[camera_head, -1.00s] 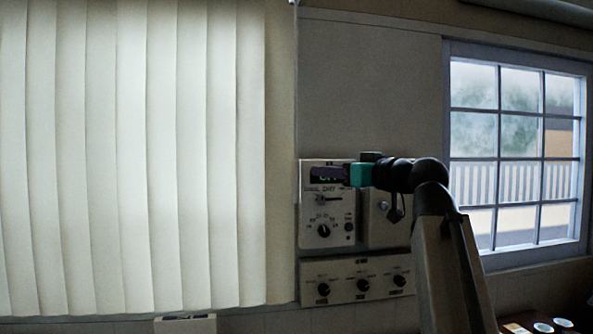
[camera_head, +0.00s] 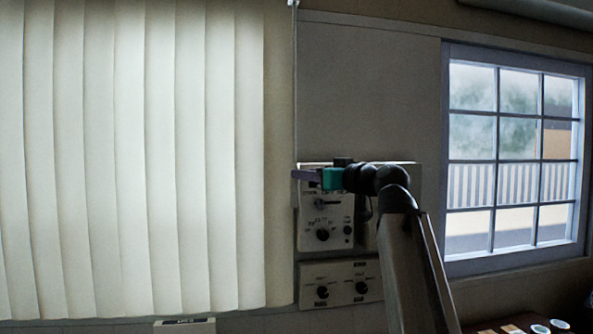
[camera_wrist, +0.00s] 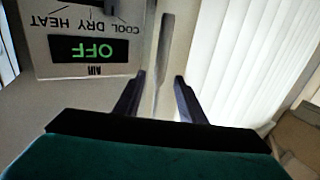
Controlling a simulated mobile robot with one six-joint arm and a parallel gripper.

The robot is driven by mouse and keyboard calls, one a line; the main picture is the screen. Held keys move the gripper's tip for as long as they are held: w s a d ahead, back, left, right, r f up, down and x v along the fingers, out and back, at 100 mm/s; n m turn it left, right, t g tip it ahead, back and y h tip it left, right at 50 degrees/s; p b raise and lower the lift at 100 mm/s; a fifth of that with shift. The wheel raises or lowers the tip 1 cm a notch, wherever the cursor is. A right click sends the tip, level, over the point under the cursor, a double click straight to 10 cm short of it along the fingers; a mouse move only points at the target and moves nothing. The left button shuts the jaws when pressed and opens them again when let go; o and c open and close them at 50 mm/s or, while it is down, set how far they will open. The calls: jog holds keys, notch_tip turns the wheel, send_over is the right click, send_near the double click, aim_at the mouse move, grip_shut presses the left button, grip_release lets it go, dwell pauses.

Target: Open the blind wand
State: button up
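The blind wand (camera_head: 295,90) is a thin pale rod hanging vertically at the right edge of the white vertical blind (camera_head: 150,150). My gripper (camera_head: 296,174) reaches left to it at the height of the top of the control panel. In the wrist view the wand (camera_wrist: 165,45) runs down between the two dark fingers of my gripper (camera_wrist: 160,80). The fingers stand apart with a gap on each side of the wand, so the gripper is open around it. The lower part of the wand is hard to make out in the head view.
A control panel (camera_head: 325,215) is on the wall just right of the wand; its display in the wrist view (camera_wrist: 90,49) reads OFF. A lower knob panel (camera_head: 340,283) is below it. A window (camera_head: 515,160) is at the right. Cups (camera_head: 540,328) are at the lower right.

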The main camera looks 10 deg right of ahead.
jog(key=shift+p+x, duration=0.75)
jog(key=shift+x, duration=2.45)
jog(key=shift+c, duration=0.5)
grip_shut()
